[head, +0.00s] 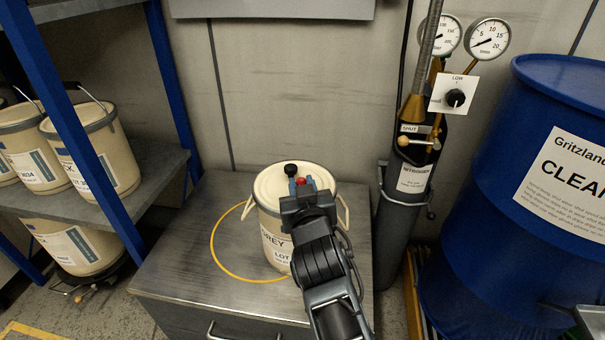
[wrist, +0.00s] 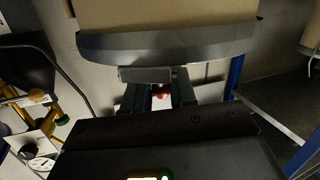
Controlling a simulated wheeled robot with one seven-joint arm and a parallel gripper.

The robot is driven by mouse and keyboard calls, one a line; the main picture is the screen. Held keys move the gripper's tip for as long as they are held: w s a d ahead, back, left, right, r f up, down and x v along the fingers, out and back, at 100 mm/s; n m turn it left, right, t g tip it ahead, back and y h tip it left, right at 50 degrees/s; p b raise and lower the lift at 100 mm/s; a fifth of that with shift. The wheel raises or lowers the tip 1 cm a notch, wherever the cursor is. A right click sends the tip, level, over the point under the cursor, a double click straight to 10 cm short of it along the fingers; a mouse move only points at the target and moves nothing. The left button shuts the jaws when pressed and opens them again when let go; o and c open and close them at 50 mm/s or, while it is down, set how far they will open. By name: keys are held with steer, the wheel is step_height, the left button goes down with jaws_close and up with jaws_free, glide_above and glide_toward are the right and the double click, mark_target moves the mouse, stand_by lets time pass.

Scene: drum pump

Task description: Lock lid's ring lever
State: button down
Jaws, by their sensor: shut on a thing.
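The cream pail (head: 269,235) stands on the cabinet, with its pale lid (head: 272,186) on top. A black knob (head: 291,170) shows at the lid's far side, with a small red part (head: 302,181) close to my gripper. My gripper (head: 300,190) reaches over the pail's near right side and hides part of the rim. In the wrist view, the dark ring (wrist: 170,44) curves around the cream pail. A grey lever bar (wrist: 147,74) lies at the tips of my gripper (wrist: 160,88), which is shut on it. The red part shows between the fingers; the exact contact is hidden.
The grey cabinet top (head: 185,255) has a yellow circle (head: 213,250) marked on it and free room to the left. The nitrogen cylinder (head: 408,190) and the blue drum (head: 500,190) stand at right. Shelves with cream pails (head: 90,145) are at left.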

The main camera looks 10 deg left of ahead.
steer(key=shift+w+r+g+p, duration=0.15)
steer(key=shift+g+p, duration=0.35)
steer(key=shift+p, duration=0.4)
steer(key=shift+f+h+p, duration=0.3)
steer(key=shift+f+p, duration=0.1)
steer(key=c, duration=1)
jaws_free()
steer(key=p+v, duration=0.1)
steer(key=v, duration=0.7)
